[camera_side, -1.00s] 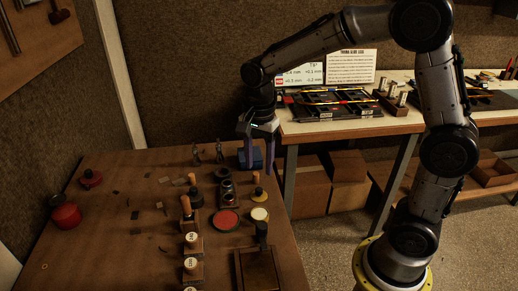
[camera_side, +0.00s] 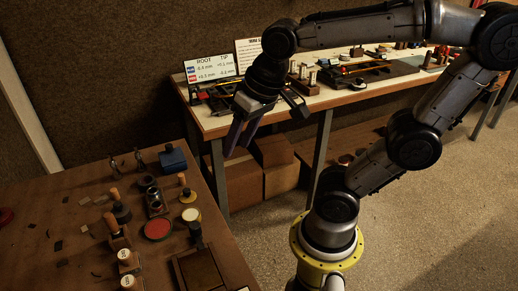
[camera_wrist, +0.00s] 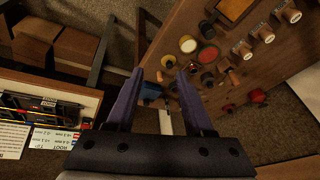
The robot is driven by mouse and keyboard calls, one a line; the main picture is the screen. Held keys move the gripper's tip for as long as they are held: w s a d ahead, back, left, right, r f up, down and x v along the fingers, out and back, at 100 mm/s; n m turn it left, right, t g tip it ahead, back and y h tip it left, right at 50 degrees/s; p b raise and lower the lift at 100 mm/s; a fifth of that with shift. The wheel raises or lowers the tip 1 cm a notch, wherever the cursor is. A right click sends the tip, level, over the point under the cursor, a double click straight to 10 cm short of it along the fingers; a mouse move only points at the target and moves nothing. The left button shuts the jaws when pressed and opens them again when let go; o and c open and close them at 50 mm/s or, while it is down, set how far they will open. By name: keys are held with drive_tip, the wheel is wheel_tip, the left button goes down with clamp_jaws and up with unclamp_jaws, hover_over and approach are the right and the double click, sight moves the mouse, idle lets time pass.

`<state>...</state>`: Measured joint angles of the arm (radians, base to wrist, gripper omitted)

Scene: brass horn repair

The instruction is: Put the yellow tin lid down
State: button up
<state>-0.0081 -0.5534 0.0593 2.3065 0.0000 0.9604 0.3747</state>
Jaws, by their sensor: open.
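A small round tin piece with a pale yellow top, which looks like the yellow tin lid (camera_side: 191,214), rests on the brown table to the right of a red round tin (camera_side: 158,229). I cannot tell whether it sits on a tin or directly on the table. My gripper (camera_side: 238,152) is open and empty, pointing down, beyond the table's right edge and apart from the lid. It also shows in the wrist view (camera_wrist: 158,72).
A blue block (camera_side: 173,161) stands near the table's far right corner. Wooden-handled tools (camera_side: 114,224) and a dark wooden tray (camera_side: 201,268) stand near the lid. A workbench (camera_side: 285,108) with cardboard boxes (camera_side: 270,180) under it lies behind my gripper.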

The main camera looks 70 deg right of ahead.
drive_tip(key=s+n, duration=0.1)
drive_tip(key=s+f+n+t, duration=0.1)
drive_tip(key=s, duration=0.1)
drive_tip(key=s+n, duration=0.1)
drive_tip(key=n, duration=0.1)
drive_tip(key=shift+s+d+f, duration=0.1)
drive_tip(key=shift+s+f, duration=0.15)
